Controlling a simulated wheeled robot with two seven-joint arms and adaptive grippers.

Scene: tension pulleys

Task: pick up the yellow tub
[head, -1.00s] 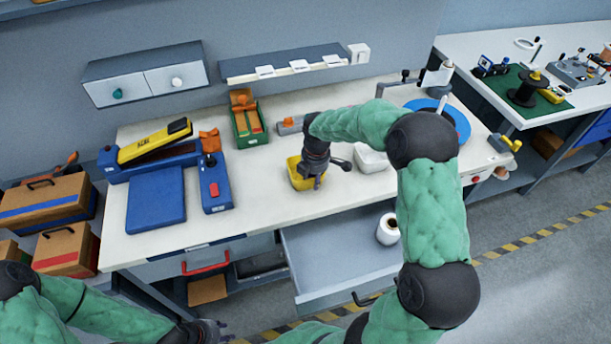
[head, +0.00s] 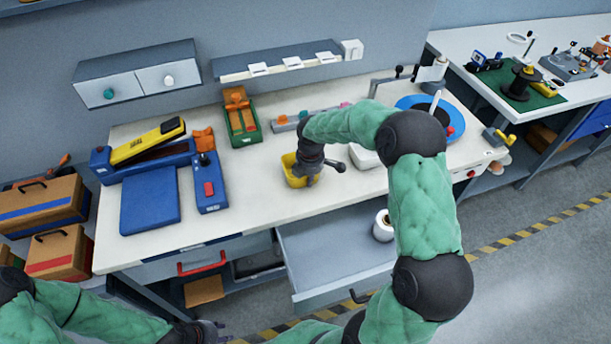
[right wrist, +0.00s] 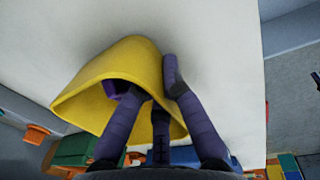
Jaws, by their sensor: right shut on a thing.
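The yellow tub (head: 290,176) is on the white workbench, near its front edge, in the head view. My right gripper (head: 304,180) is at the tub's right side, reaching down from above and partly covering it. In the right wrist view the tub (right wrist: 125,62) fills the middle, with one finger inside its rim and another along its outer side. The gripper (right wrist: 145,85) is shut on the tub wall. I cannot tell whether the tub's base touches the bench. My left gripper (head: 215,331) is low at the bottom edge, away from the bench; its fingers are too small to read.
A white container (head: 364,157) stands right of the tub, partly behind my arm. A blue device (head: 208,185) is to the left. An open drawer (head: 335,255) with a white roll (head: 383,226) juts out below. The bench front between is clear.

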